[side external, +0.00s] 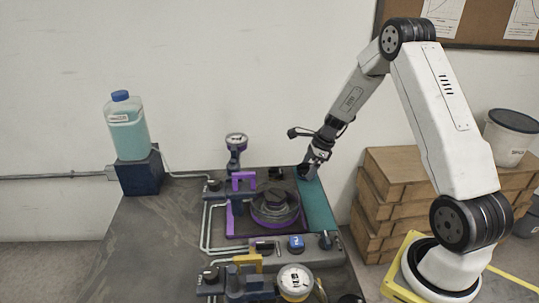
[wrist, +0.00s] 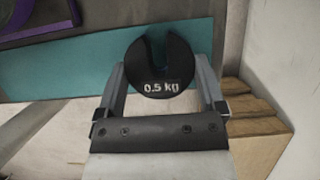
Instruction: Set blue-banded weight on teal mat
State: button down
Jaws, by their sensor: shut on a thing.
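My gripper (side external: 308,168) is shut on a dark slotted weight marked "0.5 kg" (wrist: 162,70), with one finger on each side of it in the wrist view. No blue band shows on the face that I see. The weight is over the teal mat (side external: 318,212), near the mat's far end in the side view. The mat (wrist: 60,72) also shows behind the weight in the wrist view. I cannot tell whether the weight touches the mat. A small dark piece with a blue face (side external: 296,243) sits near the mat's front end.
A round dark device on a purple-edged base (side external: 275,207) stands left of the mat. A gauge (side external: 295,281) and a yellow bracket (side external: 247,262) are in front. Wooden boxes (side external: 398,165) stand to the right. The mat's middle looks clear.

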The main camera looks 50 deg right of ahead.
jog(key=shift+f, duration=0.1)
dwell(0.3)
grip_release()
jog(key=v, duration=1.2)
jog(key=shift+a, duration=0.15)
dwell(0.4)
